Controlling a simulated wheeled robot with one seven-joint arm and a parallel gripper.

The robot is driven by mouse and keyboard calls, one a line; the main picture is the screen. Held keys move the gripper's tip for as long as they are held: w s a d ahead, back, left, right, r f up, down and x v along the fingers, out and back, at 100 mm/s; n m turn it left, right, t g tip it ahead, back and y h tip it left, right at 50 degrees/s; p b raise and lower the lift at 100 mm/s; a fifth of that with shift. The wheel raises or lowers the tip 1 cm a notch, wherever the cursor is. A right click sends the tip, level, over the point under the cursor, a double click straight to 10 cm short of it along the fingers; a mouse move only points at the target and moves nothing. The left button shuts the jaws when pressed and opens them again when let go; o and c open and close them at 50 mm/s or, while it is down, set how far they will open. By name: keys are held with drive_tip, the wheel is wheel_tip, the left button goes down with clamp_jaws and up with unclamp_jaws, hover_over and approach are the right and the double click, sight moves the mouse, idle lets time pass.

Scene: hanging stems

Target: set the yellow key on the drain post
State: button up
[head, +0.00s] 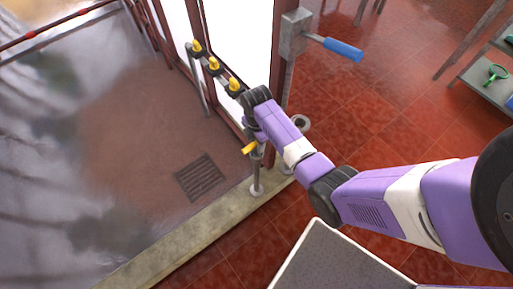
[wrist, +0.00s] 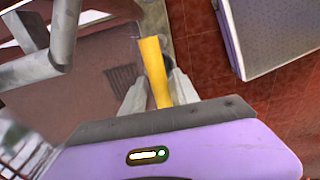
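The yellow key (head: 250,147) is at my gripper, just above and left of the top of a short grey post (head: 256,178) on the concrete kerb beside the floor drain grate (head: 200,177). I take this post for the drain post. In the wrist view the yellow key (wrist: 154,70) stands between the two pale fingers of my gripper (wrist: 156,92), which look closed on its sides. The key's far end hides what lies behind it, so I cannot tell whether it touches the post. My arm hides most of the gripper in the head view.
A rail (head: 214,64) with several yellow-topped black fittings stands behind my gripper. A grey box with a blue lever (head: 342,48) is on the door frame. Shelves (head: 490,75) stand at right.

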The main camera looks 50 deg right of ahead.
clamp_jaws()
drive_tip(key=shift+r, duration=0.1)
drive_tip(key=shift+r+p, duration=3.7)
drive_tip(key=shift+p, duration=0.2)
